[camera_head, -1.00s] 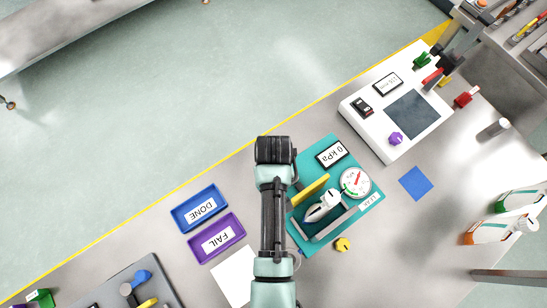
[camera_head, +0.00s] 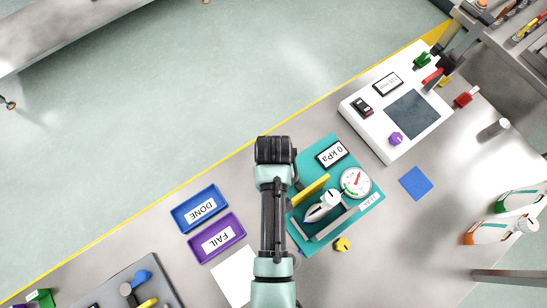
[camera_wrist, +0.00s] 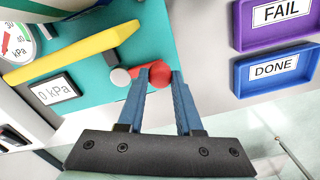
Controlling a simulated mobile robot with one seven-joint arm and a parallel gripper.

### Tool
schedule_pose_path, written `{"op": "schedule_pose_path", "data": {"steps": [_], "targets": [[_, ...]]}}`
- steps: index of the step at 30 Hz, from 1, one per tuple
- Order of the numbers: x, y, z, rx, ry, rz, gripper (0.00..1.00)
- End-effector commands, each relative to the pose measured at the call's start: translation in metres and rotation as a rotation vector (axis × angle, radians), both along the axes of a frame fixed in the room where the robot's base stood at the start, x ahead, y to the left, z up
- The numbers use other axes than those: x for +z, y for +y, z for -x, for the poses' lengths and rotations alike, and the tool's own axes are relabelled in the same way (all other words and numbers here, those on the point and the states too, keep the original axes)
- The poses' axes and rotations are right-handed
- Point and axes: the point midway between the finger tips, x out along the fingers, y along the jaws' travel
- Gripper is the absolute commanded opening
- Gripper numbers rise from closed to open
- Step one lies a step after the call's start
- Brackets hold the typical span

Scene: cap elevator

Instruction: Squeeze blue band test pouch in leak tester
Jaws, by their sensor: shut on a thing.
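The teal leak tester (camera_head: 365,213) sits on the bench with a yellow bar (camera_head: 311,191), a round gauge (camera_head: 355,182) and a display (camera_head: 332,154) reading 0 kPa. A white pouch (camera_head: 325,205) with a little blue at its lower end lies in it, beside the yellow bar. My gripper (camera_wrist: 158,80) is shut on a red ball-shaped knob (camera_wrist: 160,72) at the tester's edge, close to the yellow bar (camera_wrist: 75,54). A pale round end (camera_wrist: 120,77) sits just left of the knob. In the head view my arm hides the gripper and knob.
A blue DONE tray (camera_head: 200,208) and a purple FAIL tray (camera_head: 216,238) lie left of my arm. A white machine (camera_head: 395,115) stands beyond the tester.

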Motion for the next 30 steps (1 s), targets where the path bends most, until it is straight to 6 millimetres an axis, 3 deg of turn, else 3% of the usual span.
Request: {"op": "schedule_pose_path", "data": {"steps": [19,30], "targets": [[0.001,0.001,-0.002,-0.028,-0.001,0.000,0.00],[0.002,0.009,-0.016,-0.259,-0.001,0.000,0.00]]}}
